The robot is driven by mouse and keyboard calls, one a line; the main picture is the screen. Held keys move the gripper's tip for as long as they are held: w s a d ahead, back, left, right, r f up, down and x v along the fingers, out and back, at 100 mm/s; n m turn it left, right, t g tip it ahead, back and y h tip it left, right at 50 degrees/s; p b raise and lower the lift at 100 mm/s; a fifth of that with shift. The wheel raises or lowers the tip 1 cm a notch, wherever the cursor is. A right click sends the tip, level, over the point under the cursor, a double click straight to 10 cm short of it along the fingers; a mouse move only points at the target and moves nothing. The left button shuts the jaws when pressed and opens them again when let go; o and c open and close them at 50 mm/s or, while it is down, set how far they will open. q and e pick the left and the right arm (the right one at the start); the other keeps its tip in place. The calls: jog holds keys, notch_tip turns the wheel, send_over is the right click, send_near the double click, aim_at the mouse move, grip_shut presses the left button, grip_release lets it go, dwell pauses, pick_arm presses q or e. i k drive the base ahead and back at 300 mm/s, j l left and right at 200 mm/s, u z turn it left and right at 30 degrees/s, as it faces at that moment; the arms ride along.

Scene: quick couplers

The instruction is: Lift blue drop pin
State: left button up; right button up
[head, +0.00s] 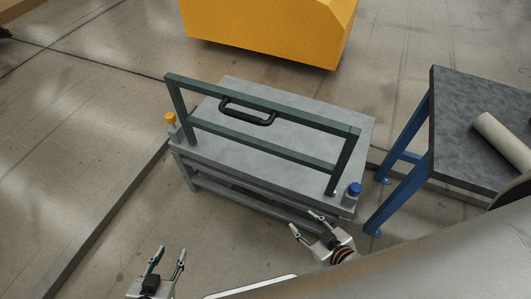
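The blue drop pin shows as a blue round knob (354,188) on a grey holder at the near right corner of a grey table, beside the right foot of a green frame (265,111). Any part of the pin below the knob is hidden. My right gripper (303,221) is open and empty, in front of the table and to the left of the knob, apart from it. My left gripper (170,252) is open and empty, at the bottom left, well away from the knob.
An orange knob (170,118) sits at the table's left corner. The green frame carries a black handle (248,112). The grey table (345,125) is otherwise bare. A blue-legged bench (475,95) with a pale cylinder (502,142) stands right. A yellow block (265,25) stands behind.

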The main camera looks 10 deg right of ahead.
aim_at(354, 188)
jog(key=l+z, duration=0.1)
jog(key=z, duration=0.3)
jog(key=l+z, duration=0.1)
jog(key=z, duration=0.35)
jog(key=k+l+z, duration=0.1)
jog(key=z, duration=0.3)
